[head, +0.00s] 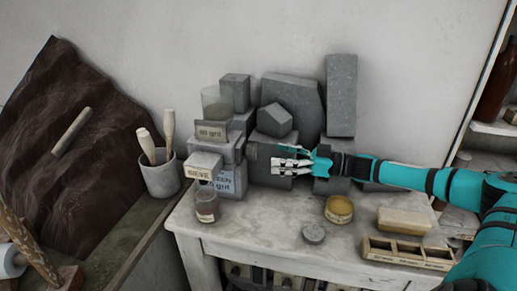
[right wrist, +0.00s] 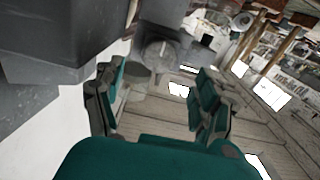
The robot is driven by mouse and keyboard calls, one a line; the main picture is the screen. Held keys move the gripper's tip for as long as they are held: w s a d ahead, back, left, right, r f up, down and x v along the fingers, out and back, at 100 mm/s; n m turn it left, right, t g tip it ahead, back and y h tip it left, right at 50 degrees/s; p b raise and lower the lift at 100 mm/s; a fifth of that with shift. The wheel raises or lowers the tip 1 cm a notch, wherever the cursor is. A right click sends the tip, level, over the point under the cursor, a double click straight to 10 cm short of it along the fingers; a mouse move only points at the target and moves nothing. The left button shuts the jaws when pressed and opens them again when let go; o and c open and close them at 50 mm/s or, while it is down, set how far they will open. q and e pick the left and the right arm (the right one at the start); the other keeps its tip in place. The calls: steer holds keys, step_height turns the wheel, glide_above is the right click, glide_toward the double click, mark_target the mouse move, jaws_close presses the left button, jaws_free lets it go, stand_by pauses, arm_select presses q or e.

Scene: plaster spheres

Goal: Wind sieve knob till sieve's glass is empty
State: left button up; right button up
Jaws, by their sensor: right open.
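The grey sieve (head: 226,152) stands at the left end of the table, with plates reading "80 grit" and "SIEVE". Its see-through glass (head: 216,103) sits on top and looks greyish; how much it holds is hard to tell. A small jar (head: 207,206) with dark contents stands below the sieve's front. A dark knob (head: 252,151) appears on the sieve's right side, and a round grey piece, probably this knob, shows in the right wrist view (right wrist: 160,55). My right gripper (head: 277,162) is open just right of the knob, its fingers pointing at it. My left gripper is out of view.
Grey stone blocks (head: 291,97) stand close behind my right gripper. A yellow tin (head: 339,209), a grey disc (head: 314,233) and a compartmented wooden box (head: 407,252) lie to the right. A tool pot (head: 160,175) stands left of the sieve. The tabletop's front middle is clear.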

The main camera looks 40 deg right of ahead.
mark_target(256, 153)
steer(key=p+x, duration=0.2)
steer(key=x, duration=0.3)
steer(key=shift+w+a+r, duration=0.2)
steer(key=shift+w+a, duration=0.1)
steer(key=shift+w+a+f, duration=0.15)
steer(key=shift+w+a, duration=0.15)
steer(key=shift+w, duration=0.05)
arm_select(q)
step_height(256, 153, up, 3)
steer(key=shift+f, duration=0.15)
arm_select(e)
steer(key=c, duration=1.2)
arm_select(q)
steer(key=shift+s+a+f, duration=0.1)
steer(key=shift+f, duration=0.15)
arm_select(e)
steer(key=shift+f+n, duration=0.1)
steer(key=shift+n, duration=0.3)
steer(key=n+b, duration=0.2)
steer(key=n, duration=0.1)
steer(key=shift+f+n, duration=0.1)
steer(key=shift+n, duration=0.3)
arm_select(q)
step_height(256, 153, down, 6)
steer(key=b, duration=0.4)
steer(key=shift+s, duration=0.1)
arm_select(e)
steer(key=n, duration=0.5)
steer(key=shift+n, duration=0.4)
